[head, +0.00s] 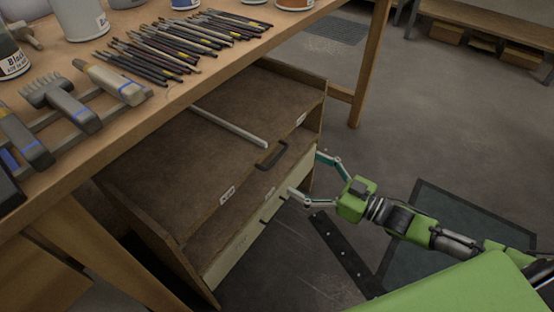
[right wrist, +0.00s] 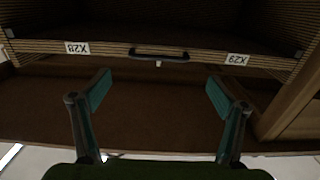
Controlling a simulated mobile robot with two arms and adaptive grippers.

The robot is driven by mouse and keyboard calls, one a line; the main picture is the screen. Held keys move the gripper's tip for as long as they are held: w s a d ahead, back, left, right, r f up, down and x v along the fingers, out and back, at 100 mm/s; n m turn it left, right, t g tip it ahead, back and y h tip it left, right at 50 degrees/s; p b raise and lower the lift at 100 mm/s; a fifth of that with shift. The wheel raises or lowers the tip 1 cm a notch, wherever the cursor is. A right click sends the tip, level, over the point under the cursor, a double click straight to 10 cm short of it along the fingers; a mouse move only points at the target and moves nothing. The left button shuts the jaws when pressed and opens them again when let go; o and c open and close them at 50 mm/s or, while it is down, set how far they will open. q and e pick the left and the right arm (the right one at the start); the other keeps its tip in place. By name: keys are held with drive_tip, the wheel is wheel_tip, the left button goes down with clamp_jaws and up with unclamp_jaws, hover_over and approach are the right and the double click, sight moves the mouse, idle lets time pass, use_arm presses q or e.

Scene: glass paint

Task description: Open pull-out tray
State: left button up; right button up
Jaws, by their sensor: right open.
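The pull-out tray (head: 150,170) is a brown wooden board in a low cabinet under the workbench. A dark bar handle (head: 271,156) sits on its front edge between two small white labels. My right gripper (head: 305,173) is open in front of the cabinet, to the right of the handle and apart from it. In the right wrist view, the handle (right wrist: 159,56) lies beyond the two spread fingertips (right wrist: 158,88), roughly centred between them. Nothing is between the fingers. My left gripper is not in view.
A pale drawer front (head: 235,240) with small dark knobs is lower on the cabinet. A pale bar (head: 230,127) lies across the tray. Brushes (head: 180,45), tools and paint pots crowd the workbench (head: 240,55) above. A table leg (head: 375,65) stands behind. The floor at right is mostly open.

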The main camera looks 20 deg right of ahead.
sight(277, 156)
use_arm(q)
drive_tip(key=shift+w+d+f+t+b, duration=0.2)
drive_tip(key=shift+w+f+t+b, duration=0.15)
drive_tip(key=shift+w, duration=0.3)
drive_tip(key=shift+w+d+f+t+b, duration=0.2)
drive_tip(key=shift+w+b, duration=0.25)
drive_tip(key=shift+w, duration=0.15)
use_arm(e)
drive_tip(key=shift+x, duration=4.9)
